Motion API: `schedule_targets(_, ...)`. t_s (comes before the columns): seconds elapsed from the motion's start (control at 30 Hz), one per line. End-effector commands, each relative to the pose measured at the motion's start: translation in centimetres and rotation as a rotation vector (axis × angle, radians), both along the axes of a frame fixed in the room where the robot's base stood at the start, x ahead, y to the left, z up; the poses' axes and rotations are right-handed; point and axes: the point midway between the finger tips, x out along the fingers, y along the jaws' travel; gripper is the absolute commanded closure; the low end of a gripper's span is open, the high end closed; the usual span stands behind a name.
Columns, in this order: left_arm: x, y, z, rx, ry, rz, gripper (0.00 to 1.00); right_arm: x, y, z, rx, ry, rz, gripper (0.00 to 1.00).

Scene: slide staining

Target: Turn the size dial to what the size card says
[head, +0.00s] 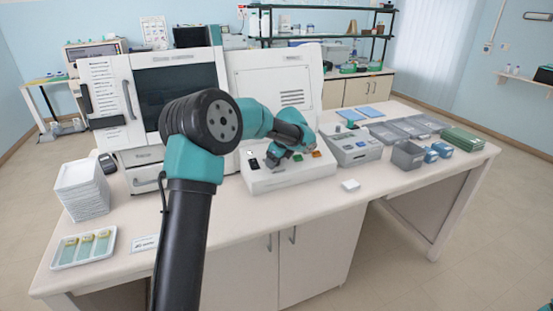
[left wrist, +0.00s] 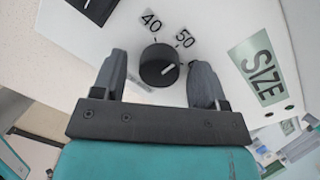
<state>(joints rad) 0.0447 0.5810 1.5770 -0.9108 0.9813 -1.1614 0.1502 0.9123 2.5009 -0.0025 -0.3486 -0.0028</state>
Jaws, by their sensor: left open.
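The size dial (left wrist: 159,66) is a round black knob on a white panel. Its white pointer mark aims right and slightly up. The printed numbers 40 and 50 show above it, with 50 at the upper right. A green SIZE label (left wrist: 262,66) is to the right. My left gripper (left wrist: 160,78) is open, one finger on each side of the knob with gaps visible. In the head view my left gripper (head: 284,154) is at the front of the white machine (head: 288,180). A small white card (head: 145,244) lies on the bench, its print unreadable. My right gripper is out of view.
A slide tray (head: 84,262) and stacked white trays (head: 82,190) stand at the left. A grey device (head: 352,147), a grey bin (head: 408,156) and blue boxes (head: 440,150) stand to the right. The bench front (head: 300,215) is mostly clear.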

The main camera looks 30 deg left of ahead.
Motion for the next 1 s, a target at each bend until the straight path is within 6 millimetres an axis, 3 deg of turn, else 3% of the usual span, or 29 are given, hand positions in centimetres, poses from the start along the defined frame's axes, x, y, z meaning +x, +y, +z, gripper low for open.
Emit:
schedule_targets(0.1,0.0,-0.01,0.01,0.0,0.0,0.0,0.33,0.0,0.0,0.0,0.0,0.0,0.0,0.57)
schedule_targets(0.6,-0.01,-0.02,0.02,0.0,0.001,0.0,0.81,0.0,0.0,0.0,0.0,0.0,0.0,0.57)
schedule_targets(1.0,0.0,-0.02,0.02,-0.01,-0.011,0.044,0.83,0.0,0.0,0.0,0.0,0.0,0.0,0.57)
